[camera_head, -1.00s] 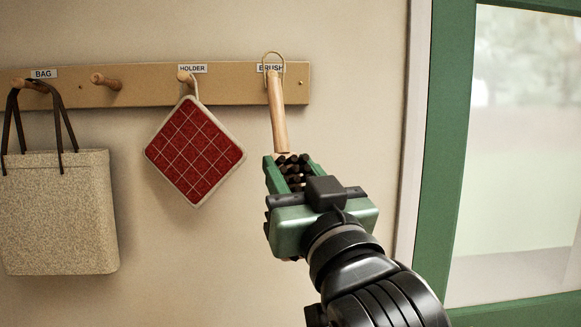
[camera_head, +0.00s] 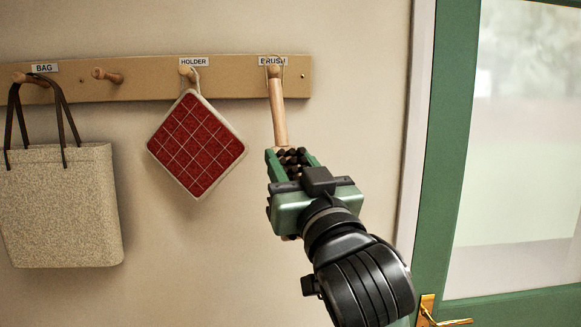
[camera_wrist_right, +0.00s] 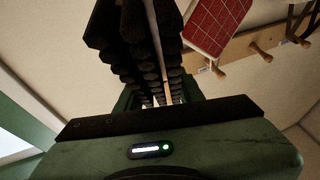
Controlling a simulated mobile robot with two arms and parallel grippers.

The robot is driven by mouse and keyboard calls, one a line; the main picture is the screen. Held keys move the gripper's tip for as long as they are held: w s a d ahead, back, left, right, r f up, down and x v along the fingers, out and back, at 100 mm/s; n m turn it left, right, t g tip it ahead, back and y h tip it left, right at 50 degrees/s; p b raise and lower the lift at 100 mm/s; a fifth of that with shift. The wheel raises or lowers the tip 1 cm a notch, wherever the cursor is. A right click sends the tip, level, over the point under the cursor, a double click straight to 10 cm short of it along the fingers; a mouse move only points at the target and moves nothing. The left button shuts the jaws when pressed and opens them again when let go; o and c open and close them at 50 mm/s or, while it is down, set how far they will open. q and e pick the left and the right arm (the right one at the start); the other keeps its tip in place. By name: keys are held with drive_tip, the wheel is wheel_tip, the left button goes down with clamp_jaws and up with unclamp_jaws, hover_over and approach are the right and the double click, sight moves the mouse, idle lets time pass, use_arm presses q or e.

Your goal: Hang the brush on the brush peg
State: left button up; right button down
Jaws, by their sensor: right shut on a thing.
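The brush has a pale wooden handle (camera_head: 279,112), a thin loop at its top and dark bristles (camera_head: 291,160). My right gripper (camera_head: 290,163) is shut on its bristled end, with the handle pointing up. The bristles also show large in the right wrist view (camera_wrist_right: 125,45). The brush peg (camera_head: 273,71) is at the right end of the rail, under the BRUSH label (camera_head: 272,61). The loop overlaps the label and the peg in the head view. I cannot tell whether it is around the peg or in front of it. My left gripper is not in view.
The wooden rail (camera_head: 225,85) also carries a red pot holder (camera_head: 197,145) and a beige bag (camera_head: 62,205) on their pegs. One peg (camera_head: 107,75) between them is bare. A green-framed door (camera_head: 445,150) with a brass handle (camera_head: 430,315) stands at right.

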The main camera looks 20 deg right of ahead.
drive_tip(key=w+d+f+b, duration=0.1)
drive_tip(key=w, duration=0.5)
drive_tip(key=shift+d+f+b, duration=0.15)
drive_tip(key=shift+d+b, duration=0.2)
drive_tip(key=shift+d, duration=0.05)
idle(0.6)
drive_tip(key=c, duration=0.8)
unclamp_jaws()
